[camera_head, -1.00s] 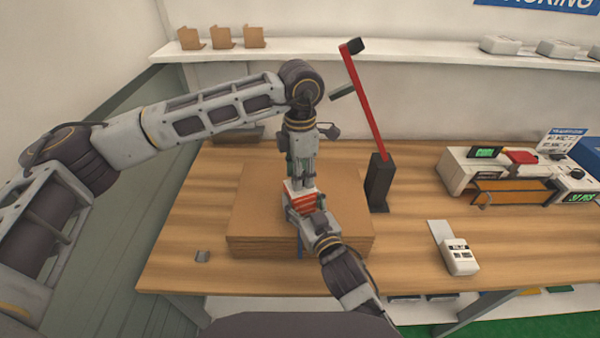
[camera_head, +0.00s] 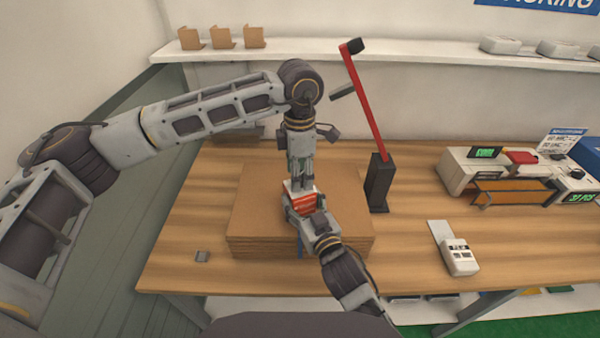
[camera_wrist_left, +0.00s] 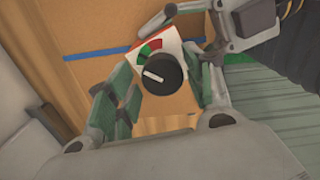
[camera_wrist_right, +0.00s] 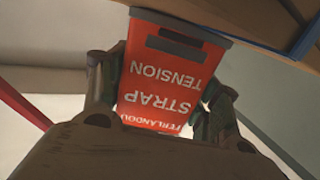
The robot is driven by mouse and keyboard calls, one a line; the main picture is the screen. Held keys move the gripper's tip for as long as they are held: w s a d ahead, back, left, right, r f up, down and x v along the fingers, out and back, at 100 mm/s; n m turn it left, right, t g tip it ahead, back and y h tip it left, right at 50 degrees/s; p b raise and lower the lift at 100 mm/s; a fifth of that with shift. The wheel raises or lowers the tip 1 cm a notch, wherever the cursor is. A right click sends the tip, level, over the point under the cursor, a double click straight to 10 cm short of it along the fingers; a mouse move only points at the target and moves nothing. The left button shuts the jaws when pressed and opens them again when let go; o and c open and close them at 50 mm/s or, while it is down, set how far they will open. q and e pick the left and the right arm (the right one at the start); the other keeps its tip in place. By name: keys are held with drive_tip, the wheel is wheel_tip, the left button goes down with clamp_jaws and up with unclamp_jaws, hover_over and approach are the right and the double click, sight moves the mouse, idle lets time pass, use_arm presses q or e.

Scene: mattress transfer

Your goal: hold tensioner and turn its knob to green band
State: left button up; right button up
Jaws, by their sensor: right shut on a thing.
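The strap tensioner is an orange box (camera_head: 306,203) with a white top, over the front of the cardboard stack. My right gripper (camera_head: 302,207) is shut on its sides; the right wrist view shows its lettered orange face (camera_wrist_right: 165,85) between the fingers. The left wrist view shows its black knob (camera_wrist_left: 162,74), with a white pointer line aimed left and slightly up. The dial's green band (camera_wrist_left: 147,50) and red band (camera_wrist_left: 155,42) show beyond the knob. My left gripper (camera_head: 300,182) points down over the knob. Its fingers (camera_wrist_left: 165,95) are apart around the knob, with no clear contact.
The flat cardboard stack (camera_head: 255,215) lies on the wooden table, with a blue strap (camera_wrist_left: 95,53) along it. A red-armed black stand (camera_head: 379,182) stands close to the right. A white handheld device (camera_head: 459,256) and a machine (camera_head: 470,173) are farther right.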

drive_tip(key=shift+r, duration=0.15)
use_arm(q)
drive_tip(key=shift+r, duration=6)
use_arm(e)
drive_tip(key=o, duration=1.7)
drive_tip(key=shift+s, duration=0.15)
drive_tip(key=shift+v, duration=0.95)
drive_tip(key=v, duration=0.9)
drive_tip(key=shift+s+d, duration=0.15)
drive_tip(key=shift+s, duration=0.25)
